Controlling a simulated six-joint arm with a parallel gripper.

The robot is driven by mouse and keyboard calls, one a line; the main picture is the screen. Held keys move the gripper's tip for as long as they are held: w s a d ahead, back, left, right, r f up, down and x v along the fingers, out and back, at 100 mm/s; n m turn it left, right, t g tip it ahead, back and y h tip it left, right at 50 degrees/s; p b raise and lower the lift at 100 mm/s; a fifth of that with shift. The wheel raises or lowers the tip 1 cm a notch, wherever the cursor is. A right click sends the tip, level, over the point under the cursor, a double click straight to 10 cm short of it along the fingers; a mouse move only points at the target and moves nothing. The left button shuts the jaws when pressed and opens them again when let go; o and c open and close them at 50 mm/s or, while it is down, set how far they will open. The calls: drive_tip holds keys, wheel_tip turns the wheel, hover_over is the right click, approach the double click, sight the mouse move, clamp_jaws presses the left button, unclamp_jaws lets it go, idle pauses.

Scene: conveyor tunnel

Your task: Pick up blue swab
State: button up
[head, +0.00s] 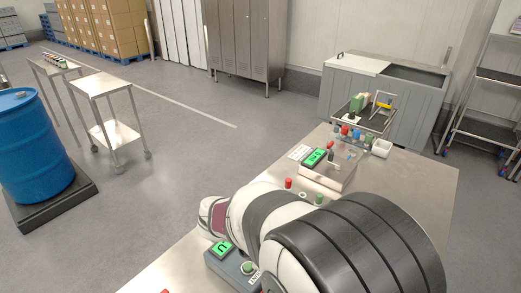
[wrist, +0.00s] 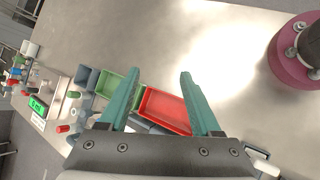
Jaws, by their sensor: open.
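My gripper (wrist: 160,74) shows in the wrist view with its two teal fingers apart and nothing between them. It is above the steel table, over a red tray (wrist: 165,108) and a green tray (wrist: 118,85). In the head view my arm hides the gripper. Small red, blue and green capped pieces stand in a cluster at the far end of the table; a blue one (head: 356,135) is among them. The cluster also shows at the left edge of the wrist view, with a blue piece (wrist: 17,61). They are too small to tell which is the swab.
A white bin (head: 382,148) and a small rack (head: 375,122) stand at the far end. Another green-display device (head: 222,248) is nearer. The table's right side is bare.

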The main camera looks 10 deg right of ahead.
drive_tip(key=w+a+f+n+t+h, duration=0.1)
drive_tip(key=w+a+f+n+t, duration=0.1)
drive_tip(key=w+a+n, duration=0.1)
drive_tip(key=w+a+f+n+t+h, duration=0.1)
drive_tip(key=w+a+f+n+t, duration=0.2)
drive_tip(key=w+n, duration=0.3)
drive_tip(key=w+a+f+n+t, duration=0.2)
drive_tip(key=w+a+n, duration=0.1)
drive_tip(key=w+n, duration=0.1)
drive_tip(key=shift+w+a+f+n+t+h, duration=0.15)
drive_tip(key=shift+w+a+h, duration=0.05)
drive_tip(key=shift+w, duration=0.2)
drive_tip(key=shift+w+a+f+n+t+h, duration=0.1)
drive_tip(key=shift+w+a+n+t+h, duration=0.1)
drive_tip(key=shift+w, duration=0.2)
drive_tip(key=x, duration=1.5)
drive_tip(key=shift+w+d+f, duration=0.1)
drive_tip(key=shift+w+f, duration=0.1)
drive_tip(key=shift+f, duration=0.05)
clamp_jaws()
